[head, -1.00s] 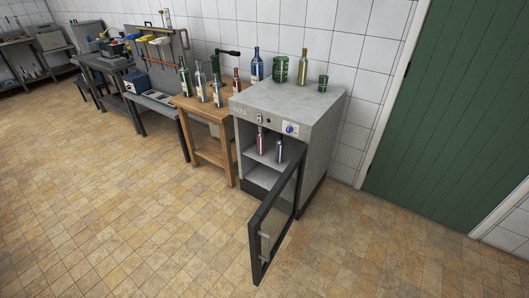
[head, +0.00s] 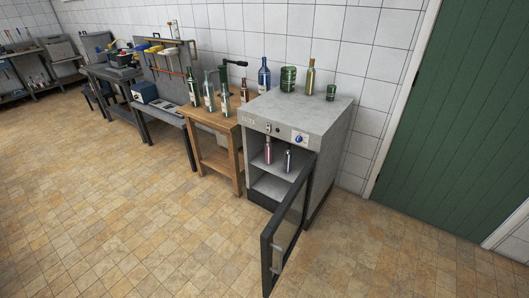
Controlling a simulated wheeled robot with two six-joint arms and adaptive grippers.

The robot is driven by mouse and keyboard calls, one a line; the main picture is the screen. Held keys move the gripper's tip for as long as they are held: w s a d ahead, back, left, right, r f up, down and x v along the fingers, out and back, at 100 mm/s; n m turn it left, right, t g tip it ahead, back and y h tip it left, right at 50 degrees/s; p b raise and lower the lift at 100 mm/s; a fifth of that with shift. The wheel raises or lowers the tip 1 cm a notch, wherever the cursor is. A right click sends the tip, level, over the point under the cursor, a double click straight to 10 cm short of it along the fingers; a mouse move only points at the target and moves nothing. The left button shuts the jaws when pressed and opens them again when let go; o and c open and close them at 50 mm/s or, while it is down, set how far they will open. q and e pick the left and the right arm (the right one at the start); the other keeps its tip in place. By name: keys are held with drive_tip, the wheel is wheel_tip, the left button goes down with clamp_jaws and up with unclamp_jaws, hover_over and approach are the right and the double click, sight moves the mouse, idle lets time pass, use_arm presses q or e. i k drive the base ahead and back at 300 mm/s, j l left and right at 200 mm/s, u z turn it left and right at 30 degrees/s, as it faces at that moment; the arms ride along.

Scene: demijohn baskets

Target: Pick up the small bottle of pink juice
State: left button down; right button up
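A small bottle with pink contents (head: 268,152) stands upright on the upper shelf inside the grey cabinet (head: 318,125), towards the left of the opening. A second small, silvery-dark bottle (head: 288,160) stands to its right on the same shelf. The cabinet's dark-framed glass door (head: 287,228) hangs wide open towards me. Neither of my grippers shows in the head view.
Several bottles and green glass vessels (head: 288,79) stand on top of the cabinet. A wooden table (head: 217,121) with more bottles is left of it, then workbenches with tools (head: 155,95). A green door (head: 450,120) is at right. The tiled floor in front is clear.

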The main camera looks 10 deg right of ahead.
sight(268, 145)
drive_tip(key=i+j, duration=0.25)
drive_tip(key=i+j+z, duration=0.1)
drive_tip(key=i+j, duration=0.15)
drive_tip(key=j, duration=0.2)
drive_tip(key=i+j+z, duration=0.1)
drive_tip(key=i+j, duration=0.15)
drive_tip(key=j, duration=0.15)
drive_tip(key=i+j, duration=0.25)
drive_tip(key=j, duration=0.15)
drive_tip(key=i+j+z, duration=0.1)
drive_tip(key=i+j, duration=0.15)
drive_tip(key=j, duration=0.15)
drive_tip(key=i+z, duration=0.3)
drive_tip(key=i, duration=1.05)
drive_tip(key=i+l, duration=0.2)
drive_tip(key=i, duration=0.1)
